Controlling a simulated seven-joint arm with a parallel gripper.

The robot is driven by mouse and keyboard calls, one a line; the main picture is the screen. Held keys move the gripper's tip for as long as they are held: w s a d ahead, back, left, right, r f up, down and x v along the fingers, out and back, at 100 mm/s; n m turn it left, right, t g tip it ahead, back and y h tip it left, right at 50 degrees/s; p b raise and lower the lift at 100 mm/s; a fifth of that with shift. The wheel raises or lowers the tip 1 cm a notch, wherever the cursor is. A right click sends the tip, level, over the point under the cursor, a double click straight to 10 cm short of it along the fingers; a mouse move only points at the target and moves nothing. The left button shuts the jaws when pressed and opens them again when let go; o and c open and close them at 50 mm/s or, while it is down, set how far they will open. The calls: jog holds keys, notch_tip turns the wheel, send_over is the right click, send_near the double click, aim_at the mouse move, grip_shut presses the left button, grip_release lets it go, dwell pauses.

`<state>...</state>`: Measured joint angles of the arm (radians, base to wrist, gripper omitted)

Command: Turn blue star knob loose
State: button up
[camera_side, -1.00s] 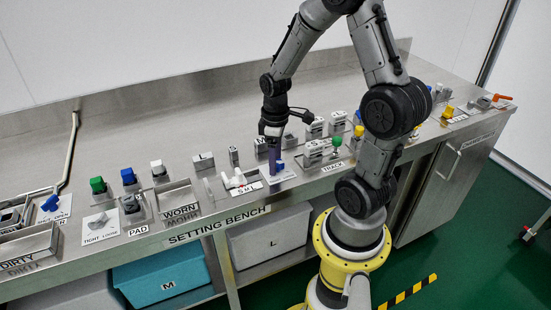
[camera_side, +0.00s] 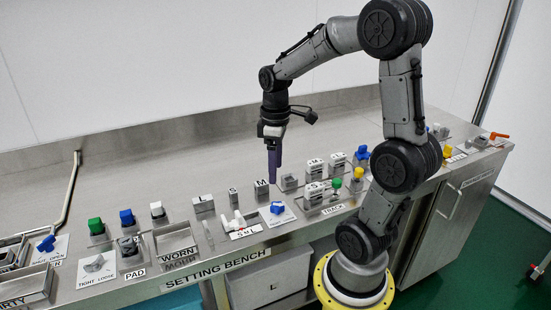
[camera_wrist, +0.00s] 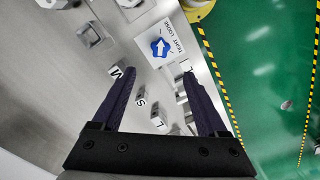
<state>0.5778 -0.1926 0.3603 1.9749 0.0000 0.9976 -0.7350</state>
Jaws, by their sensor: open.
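The blue star knob (camera_side: 277,208) sits on a white plate at the front of the bench, right of the S M L switches. In the wrist view the knob (camera_wrist: 160,48) shows a white arrow on top, and its plate reads TIGHT LOOSE. I cannot tell for sure which word the arrow marks. My gripper (camera_side: 273,172) points down above and slightly behind the knob, apart from it.
Blocks marked L, S and M (camera_side: 261,187) stand close behind and left of the knob. A green knob (camera_side: 337,184) and blocks on the TRACK panel stand to the right. A grey TIGHT LOOSE knob (camera_side: 94,263) is far left. The rear bench top is clear.

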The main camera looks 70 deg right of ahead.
notch_tip(320, 180, up, 2)
jog(key=shift+r, duration=0.1)
jog(key=shift+a, duration=0.1)
dwell(0.4)
jog(key=s+a+r+n+t, duration=0.1)
jog(key=a+r+n+t, duration=0.2)
jog(key=a+r, duration=0.45)
jog(key=s+a+f+m+t, duration=0.2)
jog(key=s+a+f+m, duration=0.1)
jog(key=s+a, duration=0.3)
jog(key=shift+s+a+m+t, duration=0.2)
jog(key=shift+a+m+t, duration=0.1)
jog(key=shift+a+m, duration=0.6)
